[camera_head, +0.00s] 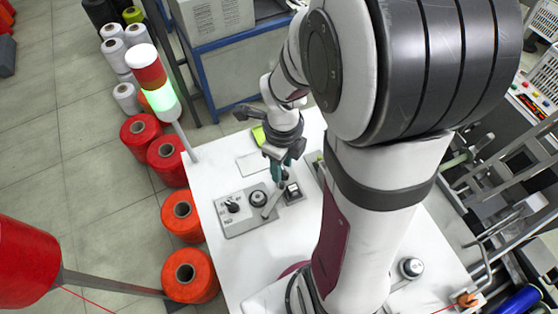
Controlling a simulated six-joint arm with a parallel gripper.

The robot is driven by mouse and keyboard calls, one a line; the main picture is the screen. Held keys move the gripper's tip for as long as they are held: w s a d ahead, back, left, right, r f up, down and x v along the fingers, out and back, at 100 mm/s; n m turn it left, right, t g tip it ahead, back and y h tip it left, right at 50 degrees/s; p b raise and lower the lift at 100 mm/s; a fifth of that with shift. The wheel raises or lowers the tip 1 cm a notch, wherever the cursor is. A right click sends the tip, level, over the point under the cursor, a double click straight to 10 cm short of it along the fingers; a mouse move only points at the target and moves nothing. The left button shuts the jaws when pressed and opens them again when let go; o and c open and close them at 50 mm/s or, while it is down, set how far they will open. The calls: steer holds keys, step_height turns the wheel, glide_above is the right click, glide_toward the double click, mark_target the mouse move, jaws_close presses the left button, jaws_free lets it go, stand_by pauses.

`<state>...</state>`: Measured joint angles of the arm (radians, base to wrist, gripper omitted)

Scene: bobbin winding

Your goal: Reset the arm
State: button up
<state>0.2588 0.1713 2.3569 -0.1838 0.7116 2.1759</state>
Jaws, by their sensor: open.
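My gripper (279,172) is small in the picture, over the white table (218,265) at the end of my arm. It points down and is open, with nothing seen between its fingers. It is just above and behind the grey control panel (235,222), close to a small dark square-topped part (292,191). The panel carries a dark switch (232,205) and a round black knob (258,198). A grey bar-like part (271,205) lies beside the knob. My arm hides much of the table's middle and right.
A signal tower (152,80) with its green section lit stands at the table's left edge. Red and orange thread cones (190,275) stand on the floor to the left. A round metal knob (411,267) is at the right. Machine frames crowd the right side. The table's front left is clear.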

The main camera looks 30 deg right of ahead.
steer(key=shift+r, duration=0.1)
stand_by(0.3)
